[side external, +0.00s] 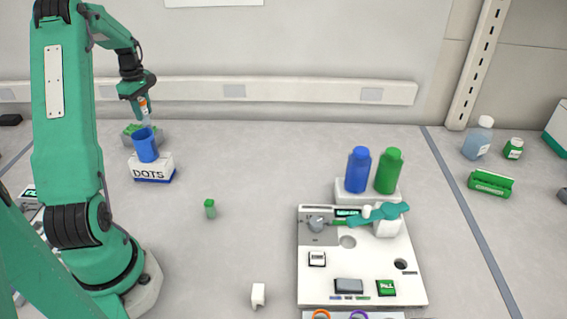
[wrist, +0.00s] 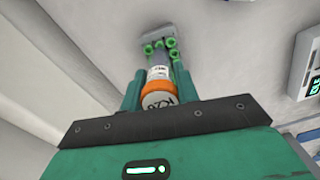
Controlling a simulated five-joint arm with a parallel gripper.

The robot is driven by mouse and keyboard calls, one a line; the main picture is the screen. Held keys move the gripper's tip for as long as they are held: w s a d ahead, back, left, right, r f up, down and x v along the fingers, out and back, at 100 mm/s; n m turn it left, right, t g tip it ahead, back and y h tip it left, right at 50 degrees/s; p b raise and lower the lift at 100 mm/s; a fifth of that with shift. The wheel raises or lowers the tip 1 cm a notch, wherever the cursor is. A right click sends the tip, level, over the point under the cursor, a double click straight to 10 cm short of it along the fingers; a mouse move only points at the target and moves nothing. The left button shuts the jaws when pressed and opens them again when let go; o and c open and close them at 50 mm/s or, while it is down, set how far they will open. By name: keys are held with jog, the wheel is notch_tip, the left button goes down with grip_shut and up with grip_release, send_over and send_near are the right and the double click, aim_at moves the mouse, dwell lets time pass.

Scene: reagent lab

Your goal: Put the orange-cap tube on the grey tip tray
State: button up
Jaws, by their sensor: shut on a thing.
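My gripper (side external: 144,104) is shut on the orange-cap tube (side external: 146,115), its fingers on either side near the cap. In the wrist view, my gripper (wrist: 158,90) holds the tube (wrist: 158,75) with the orange cap nearest the camera and the body pointing away. The grey tip tray (side external: 158,138) stands behind a blue cup in the side view, partly hidden. Green tips show on it. In the wrist view, the tray (wrist: 152,37) lies beyond the tube's far end. I cannot tell whether the tube touches it.
The blue cup (side external: 146,146) on a white DOTS block (side external: 152,167) stands just in front of the tray. A small green-capped vial (side external: 210,208) and a white block (side external: 258,295) stand on the bench. Blue (side external: 358,170) and green (side external: 389,172) bottles stand right. The middle bench is mostly clear.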

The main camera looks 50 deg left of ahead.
jog(key=shift+f, duration=0.15)
jog(key=o, duration=0.9)
notch_tip(320, 180, up, 12)
jog(key=shift+r, duration=0.2)
dwell(0.5)
